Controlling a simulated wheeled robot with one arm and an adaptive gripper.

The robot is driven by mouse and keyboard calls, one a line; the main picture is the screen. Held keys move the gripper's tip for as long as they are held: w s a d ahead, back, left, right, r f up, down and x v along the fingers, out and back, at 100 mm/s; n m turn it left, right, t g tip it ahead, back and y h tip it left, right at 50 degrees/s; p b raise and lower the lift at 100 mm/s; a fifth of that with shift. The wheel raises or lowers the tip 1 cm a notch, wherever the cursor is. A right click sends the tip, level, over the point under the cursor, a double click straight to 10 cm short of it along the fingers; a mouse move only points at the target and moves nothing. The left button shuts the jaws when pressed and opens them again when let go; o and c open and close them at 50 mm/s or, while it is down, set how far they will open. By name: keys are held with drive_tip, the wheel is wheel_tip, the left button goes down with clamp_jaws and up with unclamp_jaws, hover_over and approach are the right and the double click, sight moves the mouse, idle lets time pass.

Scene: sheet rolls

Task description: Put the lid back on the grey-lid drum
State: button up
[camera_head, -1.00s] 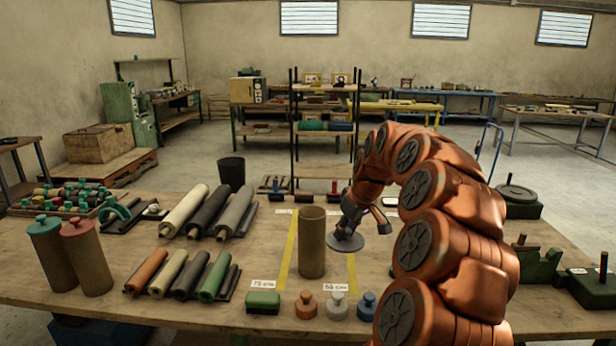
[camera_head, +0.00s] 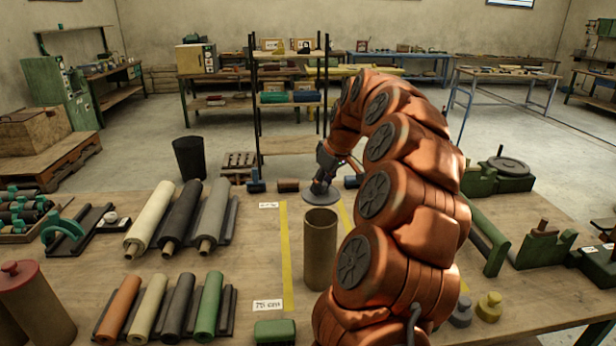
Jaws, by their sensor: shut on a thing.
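The open drum (camera_head: 320,252) is a tall brown cylinder standing upright on the table, its dark mouth facing up. The grey lid (camera_head: 322,195) is a flat round disc with a knob hidden by the fingers. My gripper (camera_head: 325,179) is shut on the lid from above. In the picture the lid shows just above the drum's rim, apart from the opening. I cannot tell exactly how far behind the mouth it is. My orange arm reaches over from the right and hides the table right of the drum.
Yellow strips (camera_head: 286,250) run beside the drum. Sheet rolls (camera_head: 184,213) lie on racks to the left, and a red-lidded drum (camera_head: 36,306) stands front left. A green block (camera_head: 275,331) and knobbed weights (camera_head: 489,306) are near the front edge. Green fixtures (camera_head: 541,246) are at right.

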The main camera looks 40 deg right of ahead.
drive_tip(key=shift+f, duration=1.95)
drive_tip(key=shift+f+b, duration=1)
drive_tip(key=shift+f, duration=0.25)
drive_tip(key=shift+s+b, duration=0.1)
drive_tip(key=shift+b, duration=0.65)
drive_tip(key=shift+f+b, duration=0.2)
drive_tip(key=shift+b, duration=0.5)
idle(0.6)
idle(0.4)
drive_tip(key=o, duration=1.6)
drive_tip(key=shift+r, duration=0.1)
drive_tip(key=shift+r+p, duration=0.8)
drive_tip(key=shift+r, duration=2.7)
